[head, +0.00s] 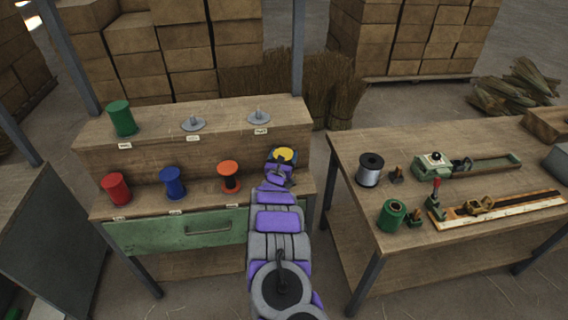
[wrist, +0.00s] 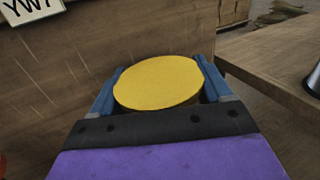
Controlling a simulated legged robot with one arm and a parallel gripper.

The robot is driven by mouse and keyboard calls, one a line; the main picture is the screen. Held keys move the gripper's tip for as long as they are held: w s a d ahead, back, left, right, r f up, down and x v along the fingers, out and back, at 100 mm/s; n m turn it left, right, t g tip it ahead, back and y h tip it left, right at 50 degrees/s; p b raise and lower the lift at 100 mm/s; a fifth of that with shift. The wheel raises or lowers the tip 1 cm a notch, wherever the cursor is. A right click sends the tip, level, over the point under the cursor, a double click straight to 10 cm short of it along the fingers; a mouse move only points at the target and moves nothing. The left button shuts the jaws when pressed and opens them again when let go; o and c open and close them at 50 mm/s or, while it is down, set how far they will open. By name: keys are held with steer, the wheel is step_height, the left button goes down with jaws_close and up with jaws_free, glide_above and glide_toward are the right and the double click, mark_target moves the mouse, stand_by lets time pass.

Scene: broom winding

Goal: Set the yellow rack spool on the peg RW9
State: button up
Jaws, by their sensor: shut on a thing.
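My gripper (wrist: 158,95) is shut on the yellow spool (wrist: 157,82), with one blue finger on each side of it. In the head view the yellow spool (head: 282,155) is at the right end of the rack (head: 150,157), in front of the upper step's face. Whether it touches the lower step is hidden by my arm. Two bare pegs stand on the upper step, a middle peg (head: 192,123) and a right peg (head: 259,117). Their tags are too small to read in the head view. A tag (wrist: 30,8) in the wrist view seems to read YW7, partly cut off.
A green spool (head: 122,118) stands on the upper step. Red (head: 116,188), blue (head: 173,182) and orange (head: 229,176) spools stand on the lower step. A workbench (head: 450,150) at right holds a grey spool (head: 370,170), another green spool (head: 391,217) and tools.

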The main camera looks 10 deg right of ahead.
steer(key=shift+d+f+b, duration=0.15)
steer(key=shift+f+b, duration=0.2)
steer(key=shift+f, duration=1.4)
steer(key=shift+f, duration=0.1)
steer(key=o, duration=1)
steer(key=shift+o, duration=0.2)
steer(key=shift+s+a, duration=0.25)
steer(key=shift+s, duration=0.3)
steer(key=p+v, duration=0.1)
steer(key=v, duration=0.9)
steer(key=shift+s+a, duration=0.2)
steer(key=shift+s, duration=0.1)
